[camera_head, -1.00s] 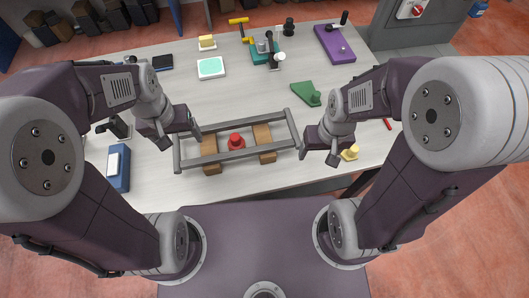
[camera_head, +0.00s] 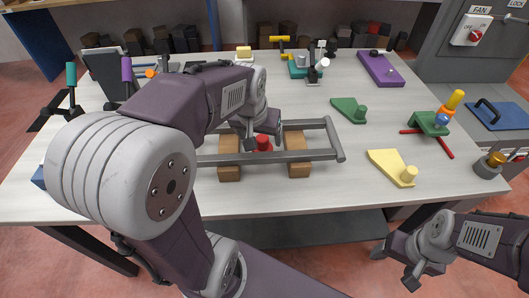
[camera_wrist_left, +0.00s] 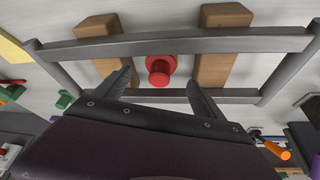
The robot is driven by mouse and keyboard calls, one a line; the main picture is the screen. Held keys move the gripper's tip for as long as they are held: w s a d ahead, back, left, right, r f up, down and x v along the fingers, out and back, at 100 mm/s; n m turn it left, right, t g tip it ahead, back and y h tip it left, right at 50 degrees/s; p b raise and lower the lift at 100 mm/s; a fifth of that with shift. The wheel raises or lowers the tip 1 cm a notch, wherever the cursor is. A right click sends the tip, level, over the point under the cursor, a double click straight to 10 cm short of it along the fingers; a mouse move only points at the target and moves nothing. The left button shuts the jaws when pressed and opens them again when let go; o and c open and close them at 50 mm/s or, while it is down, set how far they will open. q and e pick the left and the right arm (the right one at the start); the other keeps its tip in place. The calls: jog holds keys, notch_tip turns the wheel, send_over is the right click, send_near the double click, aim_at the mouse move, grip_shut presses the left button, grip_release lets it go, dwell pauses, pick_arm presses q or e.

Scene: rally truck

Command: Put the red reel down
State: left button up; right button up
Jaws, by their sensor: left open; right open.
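The red reel (camera_head: 263,143) stands on the table, inside a grey rail frame (camera_head: 316,155) and between two wooden blocks. In the left wrist view the reel (camera_wrist_left: 160,70) shows whole, in front of the open fingers and roughly centred between them. My left gripper (camera_head: 262,132) is open above the frame, close to the reel, and partly covers it in the head view. No grip on the reel shows. My right gripper (camera_head: 402,272) is open and empty, low at the right, off the table's front edge.
The wooden blocks (camera_head: 229,167) and (camera_head: 298,165) lie under the frame's rails. A yellow plate with a knob (camera_head: 391,168) and a green plate (camera_head: 348,109) lie to the right. A green stand (camera_head: 430,124) and a purple board (camera_head: 379,70) are further off. Front right tabletop is mostly clear.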

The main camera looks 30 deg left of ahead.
aim_at(261, 141)
pick_arm(q)
jog(key=x, duration=0.3)
jog(key=shift+s+b, duration=0.1)
jog(key=shift+b, duration=0.2)
jog(key=shift+f, duration=0.35)
jog(key=b+x, duration=0.1)
jog(key=x, duration=0.3)
jog(key=shift+f, duration=0.15)
jog(key=shift+w+a+f, duration=0.1)
jog(key=shift+w+f, duration=0.2)
jog(key=shift+f, duration=0.05)
jog(key=shift+s+r, duration=0.1)
jog(key=shift+c, duration=0.9)
jog(key=c, duration=1.3)
notch_tip(261, 141, up, 10)
jog(key=p, duration=0.2)
jog(key=shift+p, duration=0.3)
jog(key=shift+c, duration=0.2)
